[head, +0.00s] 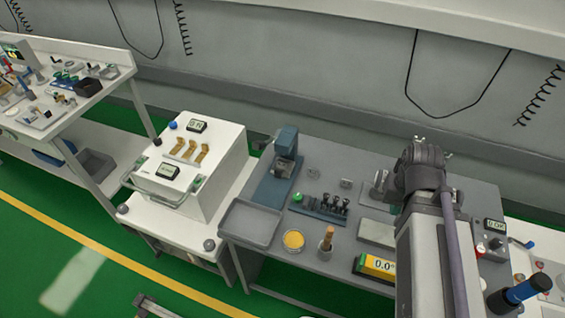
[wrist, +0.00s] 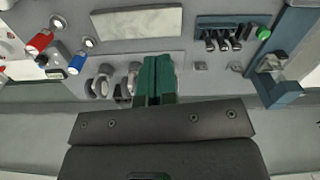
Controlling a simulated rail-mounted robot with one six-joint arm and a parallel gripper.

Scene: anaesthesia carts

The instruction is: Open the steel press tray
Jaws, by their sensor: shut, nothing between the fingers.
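A shallow grey tray (head: 250,222) lies at the front left of the grey cart top in the head view. I cannot tell for certain whether it is the press tray. A blue-grey press (head: 286,150) with a flat base stands behind it; part of this press also shows at the right of the wrist view (wrist: 272,65). My gripper (wrist: 158,60) has green fingers closed together with nothing between them. It is over the back right part of the cart, well to the right of the press and tray. In the head view my arm hides part of the cart top.
Near the tray are a yellow-filled dish (head: 293,240), a wooden-handled tool (head: 327,238) and a rack of black-topped items (head: 330,205). A white cabinet (head: 190,165) stands left. Grey rings (wrist: 100,85) lie near my fingers.

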